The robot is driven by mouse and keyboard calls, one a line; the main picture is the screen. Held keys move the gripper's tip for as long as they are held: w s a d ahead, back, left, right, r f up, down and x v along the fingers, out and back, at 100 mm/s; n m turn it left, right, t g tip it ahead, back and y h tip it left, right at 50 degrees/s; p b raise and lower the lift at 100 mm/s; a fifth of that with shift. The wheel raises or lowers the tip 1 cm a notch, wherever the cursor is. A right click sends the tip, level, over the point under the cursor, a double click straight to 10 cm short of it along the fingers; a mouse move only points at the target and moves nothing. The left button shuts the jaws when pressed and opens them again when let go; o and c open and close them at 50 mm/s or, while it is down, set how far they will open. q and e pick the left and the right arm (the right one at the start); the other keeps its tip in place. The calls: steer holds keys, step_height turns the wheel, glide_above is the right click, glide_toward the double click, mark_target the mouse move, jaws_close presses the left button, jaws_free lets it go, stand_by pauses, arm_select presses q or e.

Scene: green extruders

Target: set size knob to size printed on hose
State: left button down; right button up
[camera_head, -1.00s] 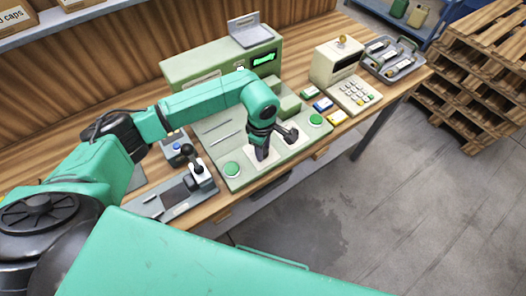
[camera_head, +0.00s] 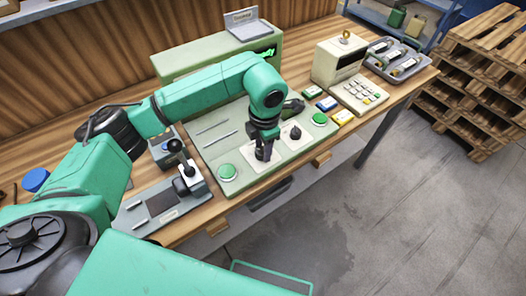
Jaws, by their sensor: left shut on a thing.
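The pale green machine panel (camera_head: 219,150) lies on the bench with two dark knobs on white plates. My left gripper (camera_head: 263,150) points down onto the left plate and is shut on the left knob (camera_head: 263,155), which its fingers mostly hide. The right knob (camera_head: 296,133) stands free just right of the gripper. I cannot read any size marks at this distance. I cannot make out a hose or its printing. My right gripper is not in view.
Round green buttons (camera_head: 227,172) and (camera_head: 319,118) flank the knobs. A lever unit (camera_head: 186,175) stands left of the panel, and a keypad (camera_head: 358,95) to its right. A green display (camera_head: 265,53) is lit behind. Wooden pallets (camera_head: 482,75) stand beyond the bench.

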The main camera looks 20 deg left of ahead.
arm_select(q)
steer(key=shift+w+n+b, duration=0.15)
steer(key=shift+n+b, duration=0.9)
steer(key=shift+n, duration=1.15)
steer(key=shift+r, duration=0.1)
steer(key=shift+c, duration=1.9)
jaws_free()
steer(key=r+b, duration=0.1)
steer(key=r, duration=0.7)
steer(key=shift+d+r+b, duration=0.1)
steer(key=shift+d+b, duration=0.1)
steer(key=shift+b, duration=0.1)
step_height(320, 180, up, 6)
steer(key=p, duration=0.1)
steer(key=shift+s+r, duration=0.15)
steer(key=shift+s, duration=0.1)
